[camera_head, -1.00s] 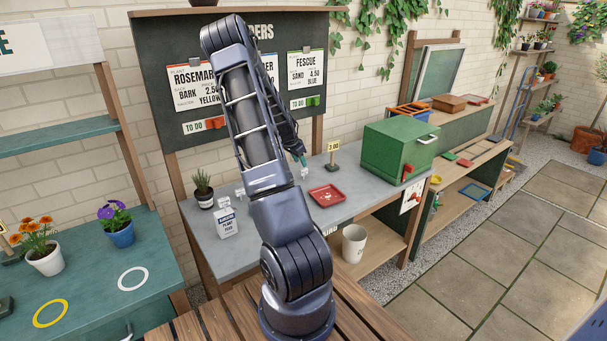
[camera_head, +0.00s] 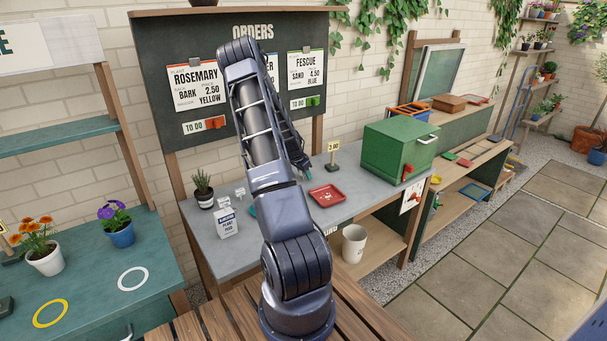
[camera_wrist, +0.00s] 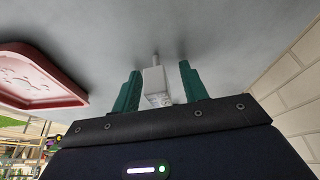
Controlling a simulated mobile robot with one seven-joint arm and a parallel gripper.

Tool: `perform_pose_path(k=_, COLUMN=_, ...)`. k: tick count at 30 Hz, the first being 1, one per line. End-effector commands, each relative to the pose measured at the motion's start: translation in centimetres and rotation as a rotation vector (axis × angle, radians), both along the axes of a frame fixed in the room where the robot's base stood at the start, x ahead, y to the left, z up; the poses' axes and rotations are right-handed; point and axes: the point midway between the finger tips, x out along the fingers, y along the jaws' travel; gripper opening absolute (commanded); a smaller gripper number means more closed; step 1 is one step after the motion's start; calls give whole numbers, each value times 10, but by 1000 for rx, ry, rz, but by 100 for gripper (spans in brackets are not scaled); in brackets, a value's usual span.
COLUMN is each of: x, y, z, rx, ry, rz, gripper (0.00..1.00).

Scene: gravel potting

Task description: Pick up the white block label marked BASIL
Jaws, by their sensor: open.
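A small white block label (camera_wrist: 154,82) with a thin peg shows in the wrist view, upright between the two teal fingers of my gripper (camera_wrist: 158,72). Its lettering is too small to read, so I cannot tell if it says BASIL. The fingers are open, with a visible gap on the right side of the block; I see no grip on it. In the head view, my arm hides most of the gripper and this label; only a teal fingertip shows near the red tray. Another small white label (camera_head: 240,192) stands farther left on the grey table.
The red tray (camera_head: 327,195) lies on the grey table (camera_head: 222,258), and also shows left in the wrist view (camera_wrist: 38,75). A price stand (camera_head: 333,150) and green box (camera_head: 398,150) stand farther right. A plant-food bag (camera_head: 227,223) and potted succulent (camera_head: 203,191) stand left.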

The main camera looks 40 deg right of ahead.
Motion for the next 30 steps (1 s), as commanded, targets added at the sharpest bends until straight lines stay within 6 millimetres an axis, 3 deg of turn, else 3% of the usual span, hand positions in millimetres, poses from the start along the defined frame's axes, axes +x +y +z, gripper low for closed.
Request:
perform_pose_path(k=2, x=0, y=0, z=0, rx=0, ry=0, rz=0, gripper=42)
perform_pose_path(k=6, x=0, y=0, z=0, rx=0, ry=0, rz=0, gripper=14)
perform_pose_path(k=9, x=0, y=0, z=0, rx=0, ry=0, rz=0, gripper=0)
perform_pose_path(k=20, x=0, y=0, z=6, rx=-1, ry=-1, rz=0, gripper=0)
perform_pose_path(k=26, x=1, y=0, z=36, rx=-2, ry=-5, rz=0, gripper=0)
perform_pose_path(k=30, x=1, y=1, z=70, rx=-1, ry=-4, rz=2, gripper=0)
